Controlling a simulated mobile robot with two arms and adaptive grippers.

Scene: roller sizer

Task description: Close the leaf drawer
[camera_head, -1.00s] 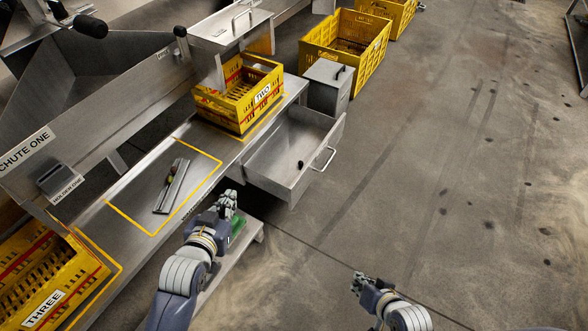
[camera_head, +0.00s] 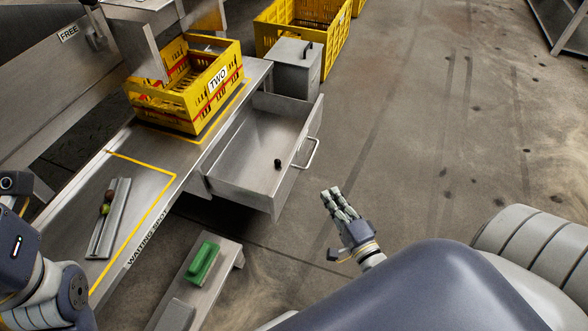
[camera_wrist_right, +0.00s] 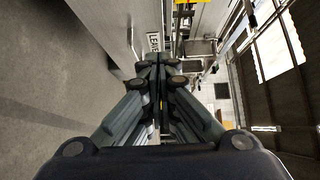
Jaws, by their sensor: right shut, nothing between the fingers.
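The leaf drawer (camera_head: 240,180) is a grey metal drawer, pulled open from under the metal bench. Its front panel faces right and carries a bar handle (camera_head: 309,153). A small dark object (camera_head: 277,163) lies inside the drawer. My right gripper (camera_head: 332,193) is just right of and below the drawer front in the head view, apart from the handle. In the right wrist view, my right gripper (camera_wrist_right: 158,62) is shut and empty, its fingertips beside a partly hidden label (camera_wrist_right: 153,42) on a pale panel. The fingers of my left gripper are not visible.
A yellow crate marked TWO (camera_head: 190,85) stands on the bench (camera_head: 150,180) above the drawer. A grey lidded box (camera_head: 297,68) is behind the drawer. A green block (camera_head: 202,262) sits on a low step (camera_head: 228,255). Floor on the right is open.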

